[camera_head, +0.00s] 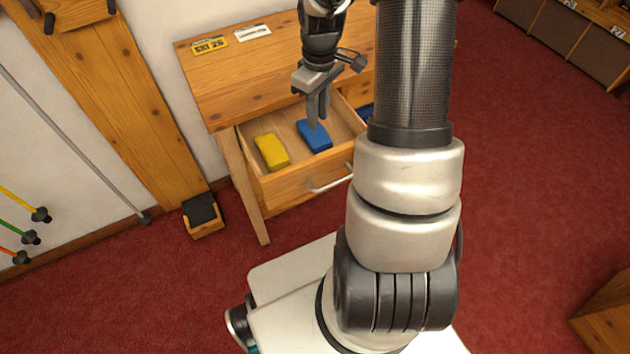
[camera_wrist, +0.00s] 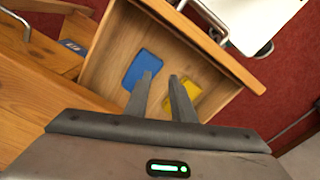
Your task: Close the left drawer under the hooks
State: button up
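The left drawer (camera_head: 290,187) of the wooden bench (camera_head: 245,80) is pulled out, with a pale bar handle (camera_head: 330,178) on its front. In it lie a yellow block (camera_head: 271,152) and a blue block (camera_head: 314,135). My gripper (camera_head: 317,122) points down over the open drawer, close to the blue block. In the wrist view my gripper (camera_wrist: 162,76) shows a gap between its fingertips with nothing held. That view also shows the drawer's front (camera_wrist: 190,35), the blue block (camera_wrist: 141,69) and the yellow block (camera_wrist: 183,96). Whether the fingers touch anything is unclear.
A second drawer with a blue item (camera_wrist: 73,46) shows beside the first; my arm mostly hides it in the head view. A small box with a dark item (camera_head: 202,215) stands on the floor left of the bench.

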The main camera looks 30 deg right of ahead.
aim_at(316, 190)
jog(key=s+a+n+p, duration=0.1)
jog(key=s+n, duration=0.1)
jog(key=n, duration=0.2)
jog(key=s+a+n+g+p, duration=0.1)
jog(key=s+n+p, duration=0.1)
jog(key=s+n, duration=0.1)
jog(key=s+a+r+n+g+p, duration=0.1)
jog(key=s+a+n, duration=0.1)
jog(key=n, duration=0.3)
jog(key=shift+s, duration=0.65)
grip_shut()
jog(key=s+a+n+g+p, duration=0.1)
jog(key=s+a+n+p, duration=0.2)
jog(key=n, duration=0.6)
jog(key=s+a+n+g+p, duration=0.15)
jog(key=s+n, duration=0.25)
jog(key=n, duration=0.4)
jog(key=b+x, duration=0.4)
jog(key=x, duration=0.7)
jog(key=shift+n+t, duration=0.3)
jog(key=shift+t, duration=0.05)
jog(key=shift+w+d+r+p, duration=0.2)
jog(key=shift+w, duration=0.55)
jog(key=shift+w+d+r+p, duration=0.2)
jog(key=shift+w+d, duration=0.05)
jog(key=shift+w, duration=0.5)
jog(key=shift+w+d+r+p, duration=0.2)
jog(key=shift+w, duration=0.55)
